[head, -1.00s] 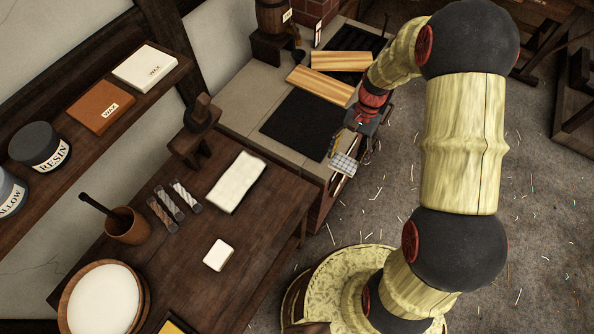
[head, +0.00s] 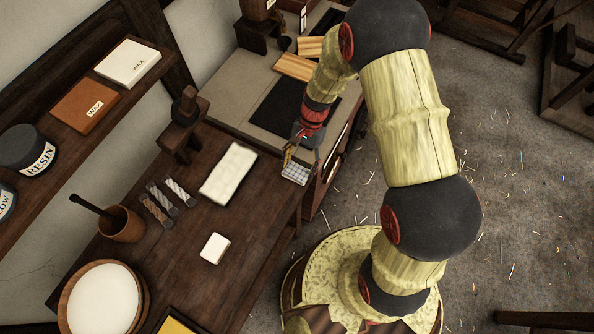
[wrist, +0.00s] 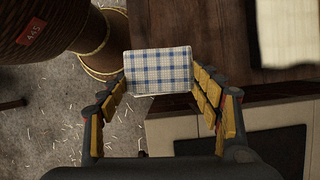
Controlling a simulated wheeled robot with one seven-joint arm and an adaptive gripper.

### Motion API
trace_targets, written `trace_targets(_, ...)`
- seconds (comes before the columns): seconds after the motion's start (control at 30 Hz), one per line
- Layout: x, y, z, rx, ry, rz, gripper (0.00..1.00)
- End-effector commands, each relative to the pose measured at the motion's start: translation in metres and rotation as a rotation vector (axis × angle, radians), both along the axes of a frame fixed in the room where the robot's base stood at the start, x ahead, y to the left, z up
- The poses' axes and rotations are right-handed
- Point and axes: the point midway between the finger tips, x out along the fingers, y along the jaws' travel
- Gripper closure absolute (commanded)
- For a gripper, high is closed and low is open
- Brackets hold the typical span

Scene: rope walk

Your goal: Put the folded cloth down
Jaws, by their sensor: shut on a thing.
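The folded cloth is a small blue-and-white checked square (head: 296,173), also large in the wrist view (wrist: 158,68). My gripper (head: 291,160) is shut on it, and in the wrist view the yellow-padded fingers (wrist: 161,92) hold its near part from both sides. The cloth is at the right edge of the dark wooden table (head: 185,243). In the wrist view it overlaps the table's edge, with floor behind its left part. I cannot tell its height above the tabletop.
On the table are a white pad (head: 228,173), a small white block (head: 214,248), short rope samples (head: 163,200), a brown cup (head: 122,224) and a round white-filled tub (head: 103,300). Bare wood lies right of the pad and block. A tiled counter (head: 222,98) adjoins behind.

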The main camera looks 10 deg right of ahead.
Motion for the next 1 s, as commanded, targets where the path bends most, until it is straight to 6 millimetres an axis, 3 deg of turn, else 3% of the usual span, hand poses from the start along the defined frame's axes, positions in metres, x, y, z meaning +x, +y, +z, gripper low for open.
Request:
trace_targets(0.33, -0.002, 0.007, -0.038, 0.0, 0.003, 0.0, 0.76)
trace_targets(0.7, -0.002, 0.007, -0.043, -0.001, 0.001, 0.0, 0.76)
trace_targets(0.73, -0.002, 0.007, -0.043, -0.001, 0.001, 0.0, 0.35)
trace_targets(1.0, -0.002, 0.007, -0.042, -0.001, 0.001, 0.0, 0.2)
